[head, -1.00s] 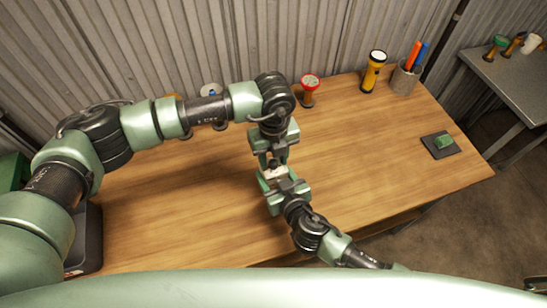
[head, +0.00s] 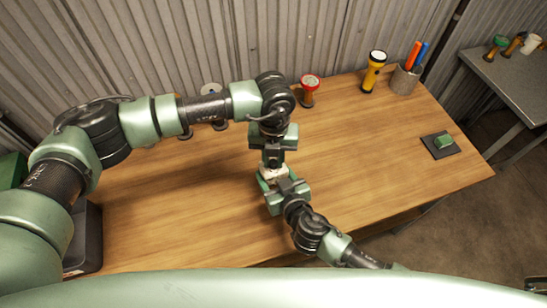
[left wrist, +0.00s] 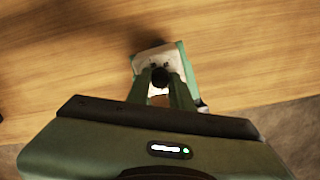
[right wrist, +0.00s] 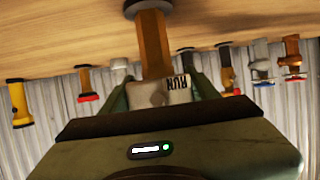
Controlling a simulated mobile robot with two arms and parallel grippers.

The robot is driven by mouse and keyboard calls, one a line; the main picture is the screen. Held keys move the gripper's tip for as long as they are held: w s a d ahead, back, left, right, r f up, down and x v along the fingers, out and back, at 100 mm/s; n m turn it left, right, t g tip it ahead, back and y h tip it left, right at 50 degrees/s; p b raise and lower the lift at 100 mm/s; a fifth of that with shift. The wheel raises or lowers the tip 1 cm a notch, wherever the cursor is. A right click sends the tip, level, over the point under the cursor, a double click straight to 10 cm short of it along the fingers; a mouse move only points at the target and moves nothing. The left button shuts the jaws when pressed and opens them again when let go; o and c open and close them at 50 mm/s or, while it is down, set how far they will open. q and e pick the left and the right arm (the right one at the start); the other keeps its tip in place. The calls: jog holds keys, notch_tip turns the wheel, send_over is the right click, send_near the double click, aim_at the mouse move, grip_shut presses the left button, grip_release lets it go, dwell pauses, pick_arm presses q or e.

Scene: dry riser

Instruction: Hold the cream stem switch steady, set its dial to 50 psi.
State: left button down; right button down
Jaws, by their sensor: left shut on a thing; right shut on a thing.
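The cream stem switch (head: 274,173) stands over the middle of the table, mostly covered by my two grippers. In the right wrist view its cream head (right wrist: 145,95) sits on a brown stem with a dark round foot against the wood; a label reading "RUN" shows. My right gripper (head: 268,181) is shut on the head from the near side. My left gripper (head: 272,163) reaches down from above and is shut on a dark round knob, the dial (left wrist: 161,78), on the cream face. The dial's psi reading cannot be made out.
A red-topped stem device (head: 309,90), a yellow flashlight (head: 373,72) and a cup of markers (head: 404,80) stand along the back. A dark pad (head: 440,153) bearing a green item lies at right. The table's right-middle is clear.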

pick_arm(q)
jog(key=m, duration=0.4)
jog(key=shift+m, duration=0.4)
jog(key=m, duration=0.3)
jog(key=shift+m, duration=0.3)
jog(key=m, duration=1.3)
jog(key=shift+w+m, duration=0.1)
jog(key=shift+m, duration=0.2)
jog(key=m, duration=0.9)
pick_arm(e)
jog(key=shift+f, duration=0.1)
pick_arm(q)
jog(key=shift+m, duration=1.9)
